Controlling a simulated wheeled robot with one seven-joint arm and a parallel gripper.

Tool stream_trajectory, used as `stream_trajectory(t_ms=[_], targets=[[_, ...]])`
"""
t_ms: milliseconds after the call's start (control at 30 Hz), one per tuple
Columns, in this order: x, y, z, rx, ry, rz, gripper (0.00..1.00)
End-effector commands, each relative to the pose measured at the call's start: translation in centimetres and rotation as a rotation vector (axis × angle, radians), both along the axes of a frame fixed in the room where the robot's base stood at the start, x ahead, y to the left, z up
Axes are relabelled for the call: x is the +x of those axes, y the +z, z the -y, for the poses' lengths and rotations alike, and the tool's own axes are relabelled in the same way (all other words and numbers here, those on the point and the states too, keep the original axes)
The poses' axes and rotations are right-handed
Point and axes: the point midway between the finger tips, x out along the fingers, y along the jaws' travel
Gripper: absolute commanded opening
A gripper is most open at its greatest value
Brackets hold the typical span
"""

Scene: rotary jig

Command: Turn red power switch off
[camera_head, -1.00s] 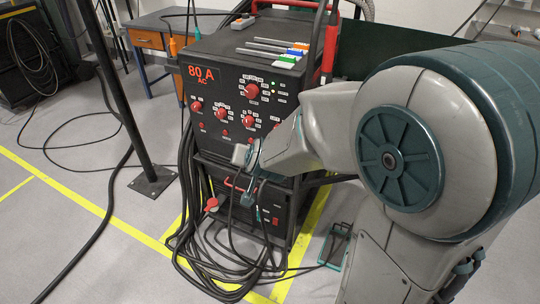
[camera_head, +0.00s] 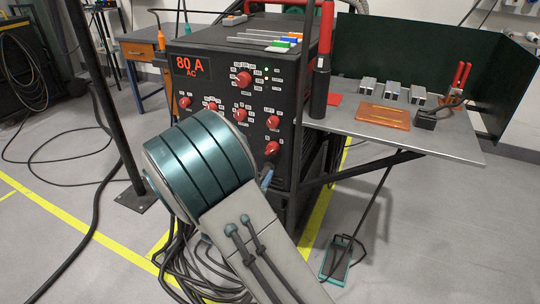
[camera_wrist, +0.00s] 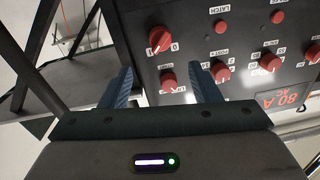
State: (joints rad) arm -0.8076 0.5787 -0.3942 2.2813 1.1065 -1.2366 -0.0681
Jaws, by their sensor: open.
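The red power switch (camera_wrist: 160,40) is a round red knob with a white pointer mark and a 0 label beside it. It is at the upper left in the wrist view. In the head view it is the lowest right knob (camera_head: 272,148) on the black machine's front panel (camera_head: 225,125). My gripper (camera_wrist: 163,78) is open and empty. Its two blue fingers point at the panel below the switch in the wrist view, with another red knob (camera_wrist: 168,80) seen between them. In the head view my arm hides most of the gripper.
Other red knobs (camera_head: 243,79) sit close to the switch. A metal side table (camera_head: 440,139) with blocks and an orange plate (camera_head: 383,116) stands to the right. Black cables (camera_head: 178,255) lie on the floor by the machine. A black post (camera_head: 112,100) stands at left.

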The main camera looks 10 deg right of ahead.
Motion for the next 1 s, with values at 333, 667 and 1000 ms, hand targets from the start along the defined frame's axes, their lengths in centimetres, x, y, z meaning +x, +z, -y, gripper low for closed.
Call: stream_trajectory(t_ms=[333, 667, 1000], targets=[[6.3, -0.2, 4.1, 0.001, -0.002, 0.000, 0.56], [9.1, -0.1, 5.8, 0.000, 0.001, -0.001, 0.56], [9.2, 0.0, 5.9, 0.001, 0.002, -0.001, 0.43]])
